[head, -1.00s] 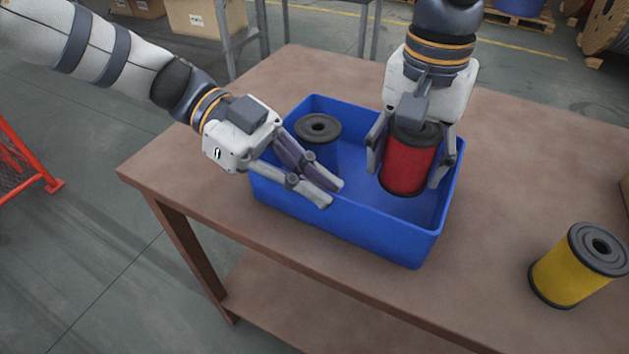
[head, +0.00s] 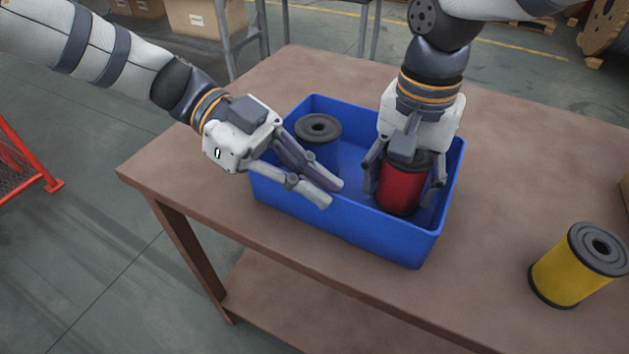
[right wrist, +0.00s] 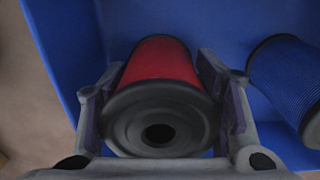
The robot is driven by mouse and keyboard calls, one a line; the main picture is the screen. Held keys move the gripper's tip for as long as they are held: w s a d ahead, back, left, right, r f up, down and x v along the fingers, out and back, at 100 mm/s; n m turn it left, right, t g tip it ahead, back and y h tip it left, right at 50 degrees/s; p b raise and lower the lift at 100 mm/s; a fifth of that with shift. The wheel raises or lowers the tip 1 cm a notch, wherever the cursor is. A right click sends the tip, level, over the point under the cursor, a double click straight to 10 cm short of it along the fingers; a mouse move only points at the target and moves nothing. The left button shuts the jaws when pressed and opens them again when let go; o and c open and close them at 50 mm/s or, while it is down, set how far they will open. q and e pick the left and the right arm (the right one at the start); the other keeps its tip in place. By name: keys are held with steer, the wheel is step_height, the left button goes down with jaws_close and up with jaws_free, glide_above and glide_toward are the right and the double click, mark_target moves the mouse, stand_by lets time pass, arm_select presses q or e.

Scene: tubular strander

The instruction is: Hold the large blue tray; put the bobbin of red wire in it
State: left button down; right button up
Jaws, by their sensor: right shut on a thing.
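The large blue tray (head: 345,225) sits on the brown table. My right gripper (head: 405,185) is shut on the bobbin of red wire (head: 399,191), fingers on its two sides, and holds it upright inside the tray's right part. The red bobbin also shows between the fingers in the right wrist view (right wrist: 162,62), black flange towards the camera. I cannot tell whether its base touches the tray floor. My left gripper (head: 333,194) is at the tray's near wall, its fingers apart, overlapping the rim; whether they touch the wall is unclear.
A bobbin of blue wire (head: 318,133) stands in the tray's left part, clear of the red one; it also shows in the right wrist view (right wrist: 290,80). A yellow bobbin (head: 570,275) stands on the table (head: 490,190) at the right. Table around the tray is clear.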

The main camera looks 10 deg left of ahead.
steer(key=shift+f, duration=0.25)
steer(key=o, duration=1.6)
steer(key=shift+c, duration=0.2)
arm_select(q)
steer(key=c, duration=1.7)
jaws_free()
arm_select(e)
step_height(320, 180, up, 12)
steer(key=shift+a, duration=0.1)
arm_select(q)
steer(key=v, duration=1.2)
arm_select(e)
steer(key=shift+s, duration=0.1)
